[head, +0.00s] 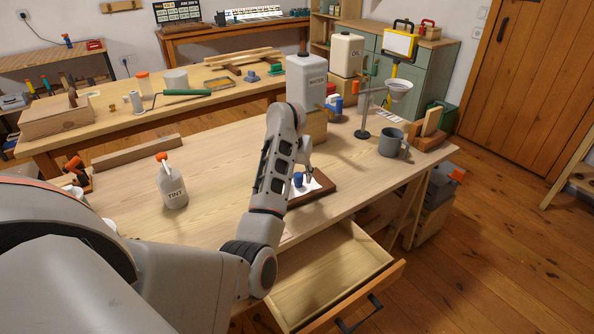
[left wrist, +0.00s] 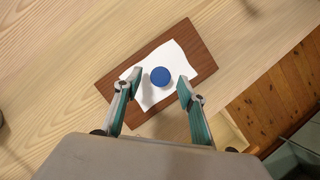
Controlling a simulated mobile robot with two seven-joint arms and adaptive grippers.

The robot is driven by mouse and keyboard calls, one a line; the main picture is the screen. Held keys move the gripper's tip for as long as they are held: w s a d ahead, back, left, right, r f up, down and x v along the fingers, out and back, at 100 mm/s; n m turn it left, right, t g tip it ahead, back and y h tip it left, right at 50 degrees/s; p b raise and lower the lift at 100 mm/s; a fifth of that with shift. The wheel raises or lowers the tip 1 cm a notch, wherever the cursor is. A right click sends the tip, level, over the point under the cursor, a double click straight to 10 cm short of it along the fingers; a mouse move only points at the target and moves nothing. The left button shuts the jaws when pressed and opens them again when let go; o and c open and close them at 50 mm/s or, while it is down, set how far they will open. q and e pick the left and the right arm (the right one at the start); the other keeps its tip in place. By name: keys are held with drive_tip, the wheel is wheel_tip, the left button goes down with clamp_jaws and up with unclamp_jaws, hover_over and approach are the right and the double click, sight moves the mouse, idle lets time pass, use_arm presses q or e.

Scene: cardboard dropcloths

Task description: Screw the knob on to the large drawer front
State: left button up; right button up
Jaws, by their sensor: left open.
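A round blue knob-like piece (left wrist: 160,76) sits on a white sheet (left wrist: 152,97) on a dark brown board (left wrist: 196,42). In the head view, the blue piece (head: 298,179) shows partly behind my left arm, near the workbench's front edge. My left gripper (left wrist: 160,78) is open above the board, with one finger on each side of the blue piece in the wrist picture. I cannot tell how far above it the fingertips are. A wooden drawer (head: 322,275) below the bench stands pulled out; its front (head: 385,286) carries a dark handle (head: 362,312). My right gripper is out of view.
A TINT bottle (head: 172,188) stands left on the bench (head: 225,150). A large white container (head: 307,78) on a wooden block, a funnel stand (head: 362,120) and a grey mug (head: 393,143) stand at the back right. The bench's middle left is mostly clear.

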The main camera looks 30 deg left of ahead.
use_arm(q)
drive_tip(key=shift+x, duration=0.95)
drive_tip(key=shift+f, duration=0.15)
